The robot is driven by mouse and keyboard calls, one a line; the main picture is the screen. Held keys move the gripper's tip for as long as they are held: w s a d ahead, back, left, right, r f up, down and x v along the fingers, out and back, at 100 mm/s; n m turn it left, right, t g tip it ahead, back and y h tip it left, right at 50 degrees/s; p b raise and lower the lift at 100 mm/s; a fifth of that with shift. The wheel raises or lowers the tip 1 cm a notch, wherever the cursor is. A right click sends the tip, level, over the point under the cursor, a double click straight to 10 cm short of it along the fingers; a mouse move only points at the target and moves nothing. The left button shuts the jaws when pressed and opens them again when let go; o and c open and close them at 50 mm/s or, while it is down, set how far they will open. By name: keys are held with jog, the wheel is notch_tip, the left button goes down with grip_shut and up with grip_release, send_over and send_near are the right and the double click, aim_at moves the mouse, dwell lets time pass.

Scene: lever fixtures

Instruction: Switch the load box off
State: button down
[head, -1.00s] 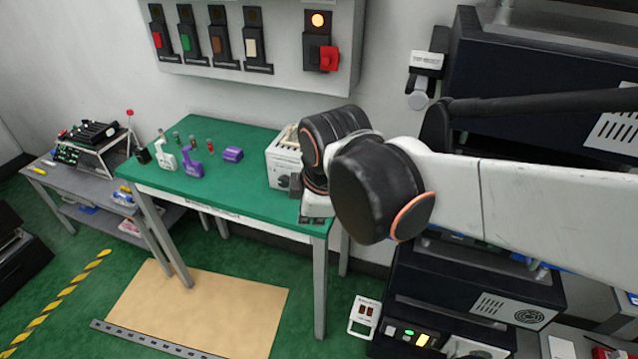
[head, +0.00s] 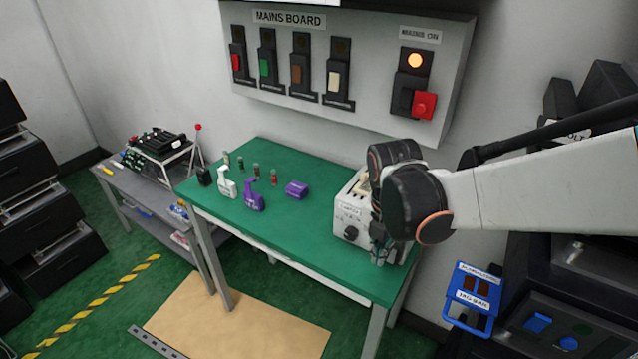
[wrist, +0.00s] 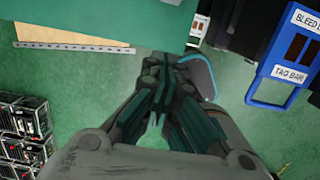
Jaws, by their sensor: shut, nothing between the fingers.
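A white box (head: 350,217) with a dark knob and a small label stands on the right end of the green table (head: 300,240). The label is too small to read, so I cannot tell if it is the load box. Above it, the mains board (head: 380,60) carries red, green, brown and cream switches with dark lamps. Beside them a red switch (head: 424,104) sits under a lit orange lamp (head: 415,61) marked MAINS ON. My gripper (head: 380,255) is at the box's right side and hides part of it. In the wrist view my gripper (wrist: 158,118) is shut and empty.
A purple spray bottle (head: 252,196), a white one (head: 226,184) and small items stand on the table's left half. A blue tag frame (head: 472,297) and dark equipment (head: 560,320) are at the right. Floor at the front left is mostly clear.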

aim_at(390, 255)
jog(key=f+b, duration=0.1)
jog(key=f, duration=0.2)
jog(key=f+b, duration=0.2)
jog(key=f, duration=0.2)
jog(key=w+f+b, duration=0.1)
jog(key=f, duration=0.2)
jog(key=shift+d+f, duration=0.25)
jog(key=shift+d, duration=0.1)
jog(key=shift+w+d+b, duration=0.55)
jog(key=shift+w+d, duration=0.25)
jog(key=shift+w, duration=0.25)
jog(key=shift+w+d, duration=0.4)
jog(key=shift+w, duration=0.15)
jog(key=shift+w+d+f+t+h+b, duration=0.2)
jog(key=shift+t+h+b, duration=0.1)
jog(key=shift+t+b, duration=0.1)
jog(key=shift+r, duration=0.15)
